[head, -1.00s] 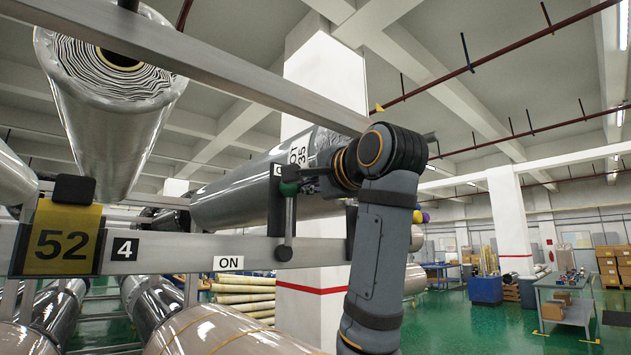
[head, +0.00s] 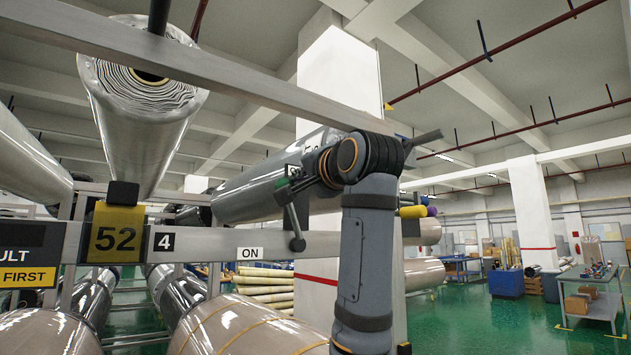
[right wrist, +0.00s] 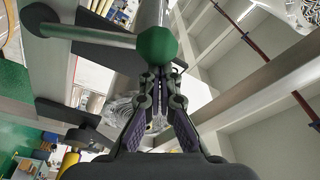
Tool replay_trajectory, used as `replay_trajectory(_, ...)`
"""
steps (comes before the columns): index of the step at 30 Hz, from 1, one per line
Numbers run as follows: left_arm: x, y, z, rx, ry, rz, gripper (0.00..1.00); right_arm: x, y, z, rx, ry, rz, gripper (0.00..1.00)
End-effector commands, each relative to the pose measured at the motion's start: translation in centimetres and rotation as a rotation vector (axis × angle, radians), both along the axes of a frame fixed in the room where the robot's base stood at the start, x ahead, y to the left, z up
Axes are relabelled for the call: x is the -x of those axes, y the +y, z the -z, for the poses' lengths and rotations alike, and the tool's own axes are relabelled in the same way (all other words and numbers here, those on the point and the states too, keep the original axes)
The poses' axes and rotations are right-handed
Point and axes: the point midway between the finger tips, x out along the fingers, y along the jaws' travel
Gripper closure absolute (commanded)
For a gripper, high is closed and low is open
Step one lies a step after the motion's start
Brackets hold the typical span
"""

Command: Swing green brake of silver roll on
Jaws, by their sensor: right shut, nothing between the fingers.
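The silver roll (head: 245,196) lies behind the rail, partly hidden by my right arm. Its brake is a dark lever (head: 292,215) with a green knob (head: 294,170) on top and its pivot at the rail. The lever leans slightly left from upright. A white ON label (head: 250,253) is on the rail, left of the pivot. My right gripper (head: 304,182) is shut and empty beside the knob. In the right wrist view the green knob (right wrist: 157,45) is just beyond the closed fingertips (right wrist: 160,72); I cannot tell whether they touch. My left gripper is out of view.
A yellow 52 sign (head: 115,238) and a 4 label (head: 164,242) are on the rail at left. A long upper beam (head: 225,78) crosses above. Another wrapped roll (head: 140,120) hangs at upper left. A white pillar (head: 340,85) stands behind.

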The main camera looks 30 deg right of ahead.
Motion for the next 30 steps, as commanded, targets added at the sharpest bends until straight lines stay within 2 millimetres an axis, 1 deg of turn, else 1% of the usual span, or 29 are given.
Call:
replay_trajectory(1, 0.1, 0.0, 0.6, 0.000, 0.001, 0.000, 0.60, -0.1, 0.7, 0.5, 0.044, -0.003, -0.002, 1.00)
replay_trajectory(5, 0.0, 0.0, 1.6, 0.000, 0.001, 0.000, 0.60, 0.0, 2.2, 1.0, 0.167, -0.012, -0.002, 1.00)
replay_trajectory(12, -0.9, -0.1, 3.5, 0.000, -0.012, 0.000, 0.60, 0.2, 4.7, 2.3, 0.393, -0.031, 0.001, 1.00)
replay_trajectory(15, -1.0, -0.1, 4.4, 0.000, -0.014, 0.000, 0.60, 0.3, 5.6, 3.0, 0.483, -0.038, 0.001, 1.00)
replay_trajectory(19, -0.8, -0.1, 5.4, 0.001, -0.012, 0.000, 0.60, 0.4, 6.6, 3.8, 0.590, -0.047, 0.002, 1.00)
replay_trajectory(25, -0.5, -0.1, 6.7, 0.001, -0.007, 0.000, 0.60, 0.4, 7.4, 4.9, 0.722, -0.057, 0.004, 1.00)
replay_trajectory(30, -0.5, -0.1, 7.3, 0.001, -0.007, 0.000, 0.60, 0.5, 7.9, 5.6, 0.725, -0.057, 0.004, 1.00)
